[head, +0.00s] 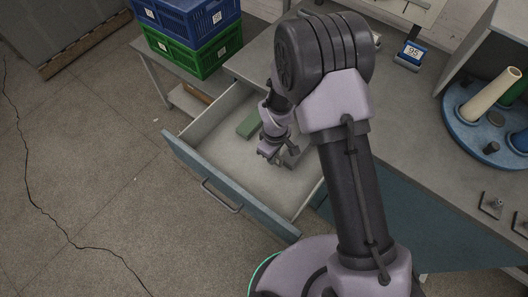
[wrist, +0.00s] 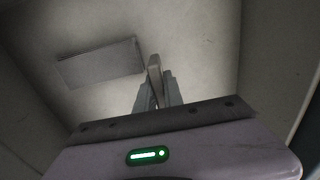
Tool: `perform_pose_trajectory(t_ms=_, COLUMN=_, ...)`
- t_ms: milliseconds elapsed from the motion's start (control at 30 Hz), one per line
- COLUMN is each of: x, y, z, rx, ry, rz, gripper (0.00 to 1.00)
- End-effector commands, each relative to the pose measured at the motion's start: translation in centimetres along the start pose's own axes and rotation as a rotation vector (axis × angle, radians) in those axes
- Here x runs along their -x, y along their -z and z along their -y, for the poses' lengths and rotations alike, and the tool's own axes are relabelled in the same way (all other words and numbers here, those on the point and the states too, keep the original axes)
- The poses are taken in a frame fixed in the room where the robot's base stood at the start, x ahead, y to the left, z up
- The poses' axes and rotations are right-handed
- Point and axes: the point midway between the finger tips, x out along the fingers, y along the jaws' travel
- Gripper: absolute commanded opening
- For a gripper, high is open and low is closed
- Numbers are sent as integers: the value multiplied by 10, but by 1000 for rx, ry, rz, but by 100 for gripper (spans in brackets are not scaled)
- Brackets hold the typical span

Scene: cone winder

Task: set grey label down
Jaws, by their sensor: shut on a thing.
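My gripper (head: 271,154) is inside the open drawer (head: 185,158), low over its pale floor. In the wrist view the fingers (wrist: 158,84) are shut on a thin light grey piece, the grey label (wrist: 154,64), seen nearly edge-on between the fingertips. I cannot tell whether its lower edge touches the drawer floor. A flat green label-like block (head: 249,123) lies on the drawer floor behind my gripper. In the wrist view a flat rectangle (wrist: 101,63) lies left of the fingers, apart from the held label, its colour dull in the dim light.
The drawer's blue front with its handle (head: 222,196) stands out over the floor. Blue (head: 195,16) and green (head: 205,56) crates stand on a side table at the back left. A blue round stand (head: 466,133) with cones is on the bench at right. The drawer's front floor is clear.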

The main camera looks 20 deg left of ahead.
Motion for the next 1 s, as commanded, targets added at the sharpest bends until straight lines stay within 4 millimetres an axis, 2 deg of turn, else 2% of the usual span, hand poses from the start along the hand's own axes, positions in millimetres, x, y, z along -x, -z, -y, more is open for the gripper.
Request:
perform_pose_trajectory(t_ms=100, x=-6, y=30, z=-6, rx=1, ry=-1, rz=-2, gripper=0)
perform_pose_trajectory(t_ms=233, x=-7, y=49, z=-10, rx=-1, ry=1, rz=0, gripper=0)
perform_pose_trajectory(t_ms=333, x=-14, y=53, z=-12, rx=-1, ry=1, rz=1, gripper=0)
perform_pose_trajectory(t_ms=500, x=-44, y=52, z=-11, rx=-1, ry=1, rz=2, gripper=0)
perform_pose_trajectory(t_ms=700, x=-40, y=52, z=-12, rx=-1, ry=1, rz=1, gripper=0)
perform_pose_trajectory(t_ms=833, x=-45, y=52, z=-12, rx=-1, ry=1, rz=1, gripper=0)
perform_pose_trajectory(t_ms=867, x=-44, y=52, z=-12, rx=-1, ry=1, rz=1, gripper=18)
perform_pose_trajectory(t_ms=900, x=-43, y=52, z=-12, rx=-1, ry=1, rz=1, gripper=26)
perform_pose_trajectory(t_ms=933, x=-43, y=52, z=-12, rx=-1, ry=1, rz=1, gripper=32)
perform_pose_trajectory(t_ms=1000, x=-43, y=52, z=-12, rx=-2, ry=1, rz=1, gripper=34)
